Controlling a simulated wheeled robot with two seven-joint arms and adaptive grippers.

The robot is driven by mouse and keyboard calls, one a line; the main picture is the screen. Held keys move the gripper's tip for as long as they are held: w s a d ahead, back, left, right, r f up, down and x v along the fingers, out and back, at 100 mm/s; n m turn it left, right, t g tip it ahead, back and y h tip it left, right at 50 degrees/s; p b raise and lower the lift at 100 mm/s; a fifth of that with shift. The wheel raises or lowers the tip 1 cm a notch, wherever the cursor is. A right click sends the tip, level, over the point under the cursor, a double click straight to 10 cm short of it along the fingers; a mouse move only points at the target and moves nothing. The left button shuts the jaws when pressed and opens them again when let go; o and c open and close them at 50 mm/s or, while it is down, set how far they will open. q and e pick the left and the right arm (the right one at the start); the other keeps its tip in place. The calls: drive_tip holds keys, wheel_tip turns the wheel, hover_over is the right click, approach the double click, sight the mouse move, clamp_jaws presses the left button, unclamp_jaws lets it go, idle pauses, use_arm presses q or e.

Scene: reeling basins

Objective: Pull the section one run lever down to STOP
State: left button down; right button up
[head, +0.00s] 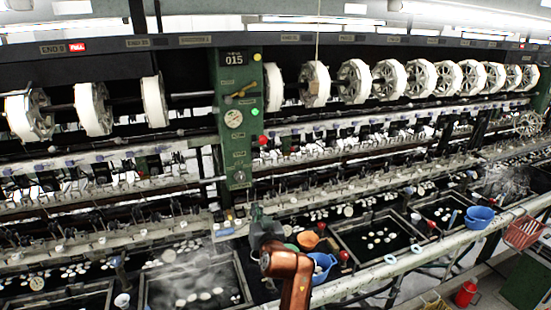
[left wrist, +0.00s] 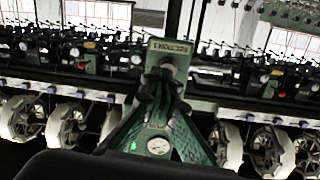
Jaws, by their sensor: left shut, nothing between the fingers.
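The green section post (head: 229,155) stands left of centre in the head view, with a 015 display at its top. A brass-coloured lever (head: 240,93) is on its upper face, slanting up to the right; its label is too small to read. My left gripper (head: 257,210) is below and in front of the post, apart from the lever. It is shut and empty. In the left wrist view the left gripper (left wrist: 162,98) points at the post (left wrist: 195,145), covering part of its face. My right gripper is not in view.
A round dial (head: 233,118) and green lamp (head: 256,138) sit below the lever. White reels (head: 355,80) line both sides. Basins (head: 375,238) lie below, with a blue bowl (head: 322,267) and an orange bowl (head: 308,240) close to my left arm.

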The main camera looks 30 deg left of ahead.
sight(259, 141)
use_arm(q)
drive_tip(key=w+d+r+n+t+y, duration=0.1)
drive_tip(key=d+r+y, duration=0.15)
drive_tip(key=r, duration=0.95)
drive_tip(key=w+d+r+n+y, duration=0.1)
drive_tip(key=d+r, duration=0.3)
drive_tip(key=r, duration=0.7)
drive_tip(key=shift+n, duration=0.3)
drive_tip(key=shift+r+p+x, duration=0.15)
drive_tip(key=shift+p+x, duration=0.7)
drive_tip(key=shift+x, duration=2.05)
drive_tip(key=shift+r+p+x, duration=0.1)
drive_tip(key=shift+p+x, duration=0.75)
drive_tip(key=shift+x, duration=2.1)
drive_tip(key=shift+s+f, duration=0.1)
drive_tip(key=shift+f, duration=0.05)
drive_tip(key=shift+f+b, duration=0.45)
drive_tip(key=shift+b, duration=0.1)
